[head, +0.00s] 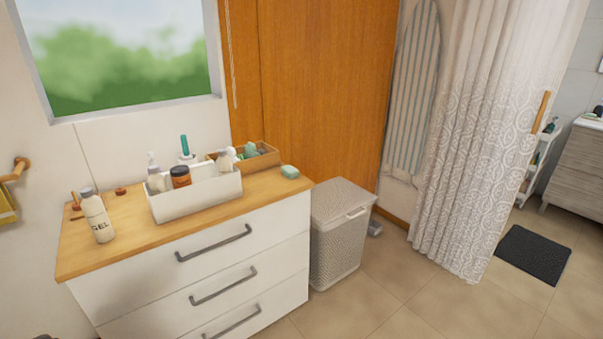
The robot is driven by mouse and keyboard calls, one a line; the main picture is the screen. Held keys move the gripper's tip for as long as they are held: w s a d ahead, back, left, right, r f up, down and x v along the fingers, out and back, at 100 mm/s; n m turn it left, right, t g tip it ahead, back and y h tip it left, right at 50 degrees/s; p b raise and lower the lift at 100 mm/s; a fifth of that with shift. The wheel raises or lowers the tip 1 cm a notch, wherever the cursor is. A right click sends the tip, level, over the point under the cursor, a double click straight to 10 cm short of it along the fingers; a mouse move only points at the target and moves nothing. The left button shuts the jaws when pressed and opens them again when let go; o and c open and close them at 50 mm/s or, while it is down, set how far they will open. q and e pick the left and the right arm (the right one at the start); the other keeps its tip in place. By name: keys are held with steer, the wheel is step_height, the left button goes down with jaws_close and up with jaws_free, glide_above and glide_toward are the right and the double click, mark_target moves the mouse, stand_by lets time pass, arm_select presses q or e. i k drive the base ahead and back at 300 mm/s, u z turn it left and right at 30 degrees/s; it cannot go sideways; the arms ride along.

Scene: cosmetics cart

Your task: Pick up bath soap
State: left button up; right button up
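A small pale-teal block that looks like the bath soap (290,172) lies on the wooden top of the white dresser (128,234), near its right end. Nothing is seen on top of it, and it sits apart from the wooden box to its left. Neither of my grippers shows in the head view.
A white bin (205,192) holding bottles and a wooden box (262,160) with small items stand left of the soap. A gel bottle (98,217) is at the far left. A lidded hamper (338,235) stands right of the dresser. Floor (400,300) is open at front right.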

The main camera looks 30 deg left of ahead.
mark_target(289, 171)
steer(key=z, duration=0.6)
steer(key=i, duration=2.5)
steer(key=u, duration=1.3)
steer(key=i, duration=0.8)
steer(key=u, duration=0.85)
